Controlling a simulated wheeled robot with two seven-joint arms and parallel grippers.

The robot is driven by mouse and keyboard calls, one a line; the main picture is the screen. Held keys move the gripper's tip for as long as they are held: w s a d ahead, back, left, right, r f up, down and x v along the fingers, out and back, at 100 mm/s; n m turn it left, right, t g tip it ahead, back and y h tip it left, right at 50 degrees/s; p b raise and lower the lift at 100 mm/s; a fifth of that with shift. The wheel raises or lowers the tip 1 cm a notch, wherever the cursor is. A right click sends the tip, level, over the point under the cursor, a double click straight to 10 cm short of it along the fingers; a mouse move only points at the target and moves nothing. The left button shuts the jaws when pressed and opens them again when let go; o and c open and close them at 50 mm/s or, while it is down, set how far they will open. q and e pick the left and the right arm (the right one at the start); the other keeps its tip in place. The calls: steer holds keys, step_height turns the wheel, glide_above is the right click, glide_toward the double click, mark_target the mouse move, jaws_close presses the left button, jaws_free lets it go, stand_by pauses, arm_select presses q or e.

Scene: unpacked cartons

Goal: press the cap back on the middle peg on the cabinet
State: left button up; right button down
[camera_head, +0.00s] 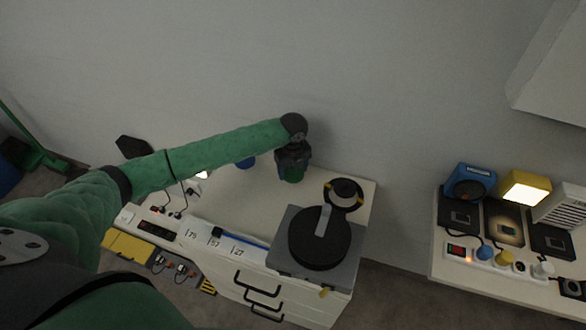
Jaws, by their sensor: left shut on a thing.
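My left arm reaches in from the left over the white cabinet (230,205). Its dark wrist bends down at the arm's end, and the left gripper (292,176) points down at the cabinet top near the back edge. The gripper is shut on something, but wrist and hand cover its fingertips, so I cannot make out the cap. A blue round piece (245,163) shows partly behind the forearm, to the left of the gripper; I cannot tell if it belongs to a peg. No middle peg is clearly visible. My right gripper is not in view.
A grey device with a black disc (318,240) stands at the cabinet's front right, with a black-and-tan round item (343,193) behind it. A power strip (157,231) and cables lie at left. A second table (440,260) stands right, across a gap.

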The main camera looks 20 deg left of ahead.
arm_select(q)
steer(key=o, duration=1.1)
steer(key=shift+o, duration=1)
